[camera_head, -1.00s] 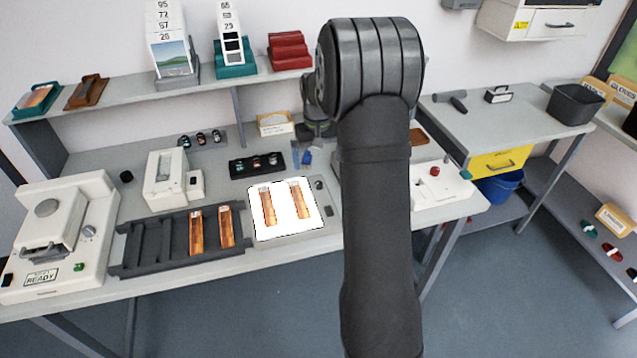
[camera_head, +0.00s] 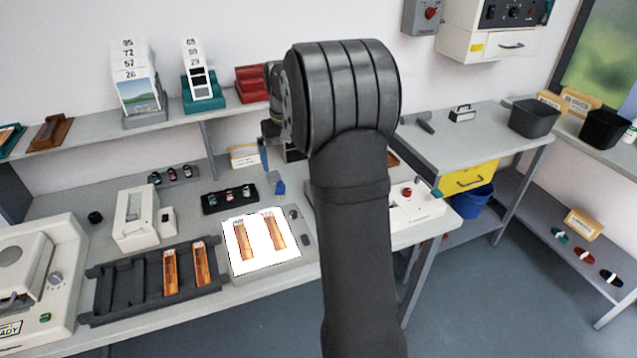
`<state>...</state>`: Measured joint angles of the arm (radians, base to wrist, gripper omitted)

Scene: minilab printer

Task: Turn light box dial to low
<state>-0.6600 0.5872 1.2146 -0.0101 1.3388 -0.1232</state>
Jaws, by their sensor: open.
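The light box (camera_head: 290,262) lies on the bench, with its white panel lit and two orange film strips on it. Its small dark round dial (camera_head: 293,214) is at the top right of its frame; its setting is too small to read. An oval dark control (camera_head: 305,239) sits below the dial. My gripper (camera_head: 274,154) is behind and above the light box, apart from the dial, partly hidden by my arm. One blue finger shows, pointing down. The gripper is open, and I see nothing held.
A dark tray (camera_head: 122,294) with two more strips stands left of the light box. A black rack (camera_head: 229,198) and a blue object (camera_head: 280,187) lie behind it. A white device with a red button (camera_head: 407,192) stands to the right. A shelf (camera_head: 160,122) runs above the bench.

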